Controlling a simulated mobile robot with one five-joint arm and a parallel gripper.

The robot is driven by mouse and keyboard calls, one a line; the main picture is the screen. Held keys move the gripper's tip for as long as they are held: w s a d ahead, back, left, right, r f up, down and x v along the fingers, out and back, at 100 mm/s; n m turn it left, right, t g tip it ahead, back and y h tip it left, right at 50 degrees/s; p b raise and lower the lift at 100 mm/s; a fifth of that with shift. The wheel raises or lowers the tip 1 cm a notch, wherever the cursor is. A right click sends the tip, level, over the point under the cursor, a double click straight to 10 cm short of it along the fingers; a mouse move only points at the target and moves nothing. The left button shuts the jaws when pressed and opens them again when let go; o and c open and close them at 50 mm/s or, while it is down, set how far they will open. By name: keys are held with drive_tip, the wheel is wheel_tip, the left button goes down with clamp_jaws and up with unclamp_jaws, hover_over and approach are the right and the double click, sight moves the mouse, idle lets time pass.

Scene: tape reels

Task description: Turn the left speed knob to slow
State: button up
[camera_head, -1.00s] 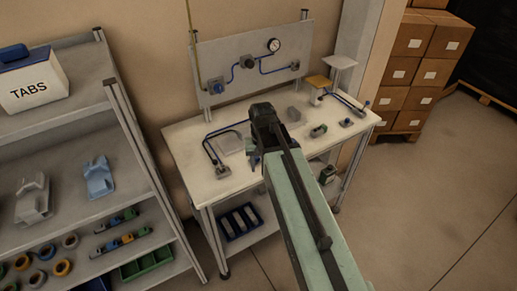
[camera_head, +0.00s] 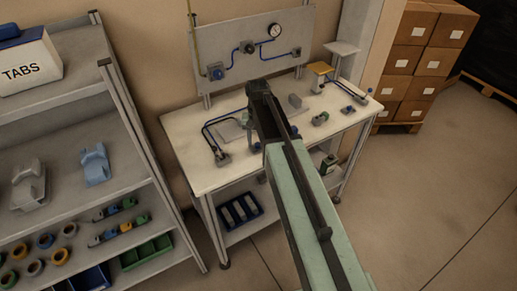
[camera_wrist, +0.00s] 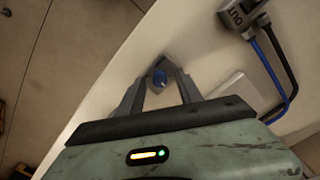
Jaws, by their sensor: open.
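In the wrist view a small blue knob (camera_wrist: 159,75) sits on a grey, diamond-shaped base near the bench edge. My gripper (camera_wrist: 160,82) is open, with one finger on each side of the knob; I cannot tell whether either touches it. In the head view my gripper (camera_head: 256,144) is over the front middle of the white workbench (camera_head: 195,178), and my arm mostly hides that knob. I cannot read any slow mark.
A grey block marked OUT (camera_wrist: 238,16) with blue and black cables lies beside my gripper; the head view shows it left of my arm (camera_head: 222,158). A gauge panel (camera_head: 275,70) rises behind. A shelf rack (camera_head: 150,178) stands left.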

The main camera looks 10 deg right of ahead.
drive_tip(key=shift+f, duration=0.2)
clamp_jaws()
drive_tip(key=shift+n, duration=0.3)
drive_tip(key=n, duration=0.4)
drive_tip(key=shift+n, duration=0.3)
drive_tip(key=n, duration=1)
drive_tip(key=shift+w+n, duration=0.1)
drive_tip(key=shift+n, duration=0.3)
drive_tip(key=n, duration=0.4)
drive_tip(key=shift+n, duration=0.7)
